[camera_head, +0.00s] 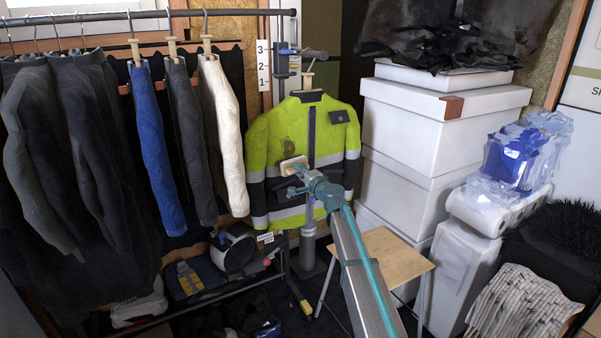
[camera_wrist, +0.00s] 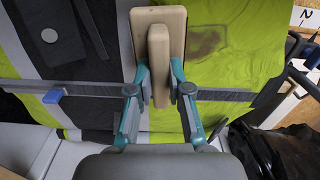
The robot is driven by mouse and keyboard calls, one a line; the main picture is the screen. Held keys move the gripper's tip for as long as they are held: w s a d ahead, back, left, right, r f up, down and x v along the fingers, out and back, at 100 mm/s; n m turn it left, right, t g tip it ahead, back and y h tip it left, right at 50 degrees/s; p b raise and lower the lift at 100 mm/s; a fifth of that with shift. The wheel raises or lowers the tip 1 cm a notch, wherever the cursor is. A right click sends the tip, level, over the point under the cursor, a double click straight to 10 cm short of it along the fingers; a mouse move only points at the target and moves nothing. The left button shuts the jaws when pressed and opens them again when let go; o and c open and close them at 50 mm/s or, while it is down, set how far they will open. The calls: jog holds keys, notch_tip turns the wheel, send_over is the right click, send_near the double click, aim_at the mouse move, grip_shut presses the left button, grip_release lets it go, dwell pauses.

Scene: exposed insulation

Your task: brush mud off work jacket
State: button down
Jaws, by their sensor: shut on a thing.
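The work jacket (camera_head: 265,132) is yellow-green with dark panels and grey bands, and hangs upright on a stand in the middle of the head view. A brown mud patch (camera_wrist: 207,42) shows on its yellow cloth in the wrist view, right of the brush. My gripper (camera_wrist: 161,82) is shut on a beige block-shaped brush (camera_wrist: 160,38), one finger on each side. In the head view the brush (camera_head: 293,165) is in front of the jacket's chest, below the mud patch (camera_head: 290,144). The bristles are hidden, and I cannot tell whether they touch the cloth.
A clothes rail (camera_head: 235,13) with dark, blue and white garments stands at the left. A small wooden table (camera_head: 385,255) is below my arm. Stacked white boxes (camera_head: 425,130) stand to the right. A low shelf (camera_head: 215,290) with tools is at lower left.

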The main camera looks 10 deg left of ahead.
aim_at(297, 160)
jog(key=shift+b+x, duration=0.3)
jog(key=shift+x, duration=0.6)
dwell(0.4)
jog(key=shift+r, duration=0.15)
jog(key=shift+s+d+r+p, duration=0.1)
jog(key=shift+r+p, duration=0.75)
jog(key=shift+r, duration=0.85)
jog(key=shift+r+p, duration=1.7)
jog(key=shift+r, duration=1.85)
jog(key=shift+f+b, duration=0.1)
jog(key=shift+b, duration=0.35)
notch_tip(297, 160, down, 7)
jog(key=b, duration=0.7)
jog(key=shift+a+f+b, duration=0.2)
jog(key=shift+f+b, duration=1.7)
jog(key=shift+b, duration=0.35)
jog(key=shift+r, duration=0.15)
